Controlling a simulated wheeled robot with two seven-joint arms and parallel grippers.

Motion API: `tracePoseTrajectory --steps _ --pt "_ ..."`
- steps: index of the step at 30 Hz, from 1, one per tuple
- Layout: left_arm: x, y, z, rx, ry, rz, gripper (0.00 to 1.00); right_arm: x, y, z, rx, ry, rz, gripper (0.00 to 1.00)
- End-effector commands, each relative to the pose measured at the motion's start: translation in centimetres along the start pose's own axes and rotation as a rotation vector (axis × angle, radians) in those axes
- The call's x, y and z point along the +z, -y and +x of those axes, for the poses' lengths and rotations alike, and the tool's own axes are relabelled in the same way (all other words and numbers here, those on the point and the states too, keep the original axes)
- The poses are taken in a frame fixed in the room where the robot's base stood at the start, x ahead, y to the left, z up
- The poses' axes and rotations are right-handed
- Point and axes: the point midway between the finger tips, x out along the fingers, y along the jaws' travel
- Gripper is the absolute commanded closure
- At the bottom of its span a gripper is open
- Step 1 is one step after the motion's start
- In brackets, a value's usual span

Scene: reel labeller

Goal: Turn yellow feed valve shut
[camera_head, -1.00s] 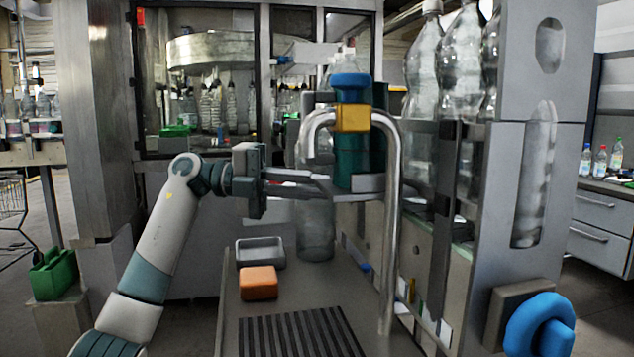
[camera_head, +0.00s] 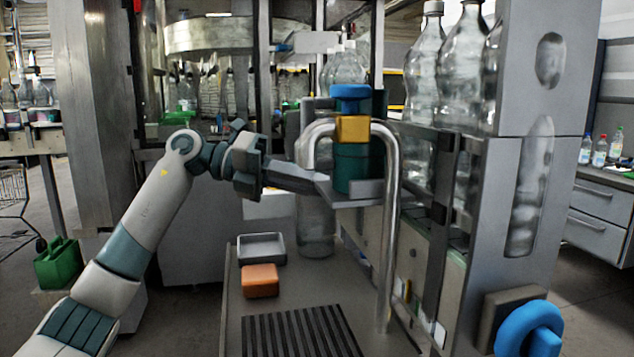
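The yellow valve block (camera_head: 353,128) sits on the bent metal pipe (camera_head: 392,230). A blue knob (camera_head: 351,92) is on top of it. A dark green cylinder (camera_head: 357,168) is just below or behind it, near a grey bracket (camera_head: 358,194). My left gripper (camera_head: 320,184) reaches in from the left, below and left of the yellow block. Its fingers point right, close to the bracket; I cannot tell whether they touch it. The fingers overlap in this view, so their opening is unclear. My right gripper is not in view.
A grey tray (camera_head: 261,249) and an orange block (camera_head: 260,281) lie on the bench below. A striped mat (camera_head: 300,333) is in front. A blue wheel (camera_head: 528,328) is mounted at the lower right. Large clear bottles (camera_head: 424,75) stand behind the pipe.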

Motion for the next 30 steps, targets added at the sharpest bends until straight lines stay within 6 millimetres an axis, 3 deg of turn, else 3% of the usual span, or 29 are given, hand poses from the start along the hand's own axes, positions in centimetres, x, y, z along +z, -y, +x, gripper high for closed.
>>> tracePoseTrajectory --steps 12,13,15,30 --pt "-0.18 -0.20 0.11 0.006 -0.005 0.007 1.00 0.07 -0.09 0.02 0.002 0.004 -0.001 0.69" --pt "-0.18 -0.20 0.12 0.006 -0.005 0.007 0.85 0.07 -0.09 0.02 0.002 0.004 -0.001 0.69" --pt "-0.17 -0.18 0.11 0.006 -0.005 0.007 0.71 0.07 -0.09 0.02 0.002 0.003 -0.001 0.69" --pt "0.09 0.20 -0.06 0.001 0.002 0.009 0.71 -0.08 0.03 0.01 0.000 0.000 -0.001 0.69"
